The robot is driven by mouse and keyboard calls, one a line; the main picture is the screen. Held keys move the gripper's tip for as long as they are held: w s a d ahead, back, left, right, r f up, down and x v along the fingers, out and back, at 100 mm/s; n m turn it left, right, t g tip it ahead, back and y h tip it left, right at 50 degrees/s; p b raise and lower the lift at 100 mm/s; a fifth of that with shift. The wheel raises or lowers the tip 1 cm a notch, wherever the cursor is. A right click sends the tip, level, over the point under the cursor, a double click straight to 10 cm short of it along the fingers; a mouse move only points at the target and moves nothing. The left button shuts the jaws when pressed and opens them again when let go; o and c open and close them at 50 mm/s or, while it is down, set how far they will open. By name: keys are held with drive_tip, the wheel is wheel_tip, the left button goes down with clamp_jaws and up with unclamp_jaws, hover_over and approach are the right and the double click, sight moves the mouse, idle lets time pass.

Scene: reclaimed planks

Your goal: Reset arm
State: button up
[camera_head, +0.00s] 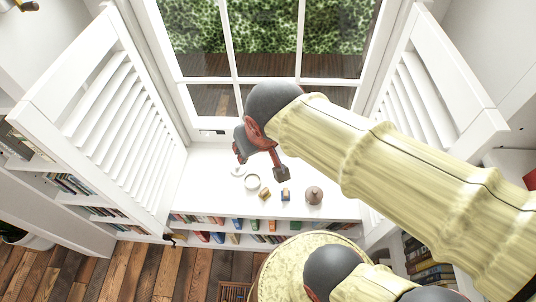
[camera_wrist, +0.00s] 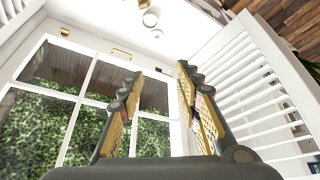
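My gripper (camera_head: 261,166) hangs above the white window sill (camera_head: 205,178) at the end of my arm, which reaches in from the right. Its two fingers are spread apart. In the wrist view the gripper (camera_wrist: 159,74) shows two finger pads with a clear gap and nothing between them. On the sill below are a white round cup or bowl (camera_head: 252,182), a small white dish (camera_head: 239,170), a small yellow item (camera_head: 265,194), a small blue and tan item (camera_head: 286,194) and a brown rounded pot (camera_head: 313,195). The gripper appears apart from them.
White louvered shutters stand open at left (camera_head: 105,110) and right (camera_head: 420,90). A paned window (camera_head: 270,65) is behind the sill. A bookshelf (camera_head: 225,225) runs under it. A round yellowish surface (camera_head: 275,265) is in front. Wooden floor (camera_head: 150,270) shows at lower left.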

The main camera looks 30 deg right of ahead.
drive_tip(key=shift+s+a+r+n, duration=0.1)
drive_tip(key=shift+s+r+n, duration=0.2)
drive_tip(key=shift+s, duration=0.2)
drive_tip(key=shift+s+r+n, duration=0.25)
drive_tip(key=shift+s+n, duration=0.05)
drive_tip(key=shift+s, duration=0.2)
wheel_tip(320, 180, down, 8)
drive_tip(key=b, duration=0.8)
drive_tip(key=shift+w+a, duration=0.1)
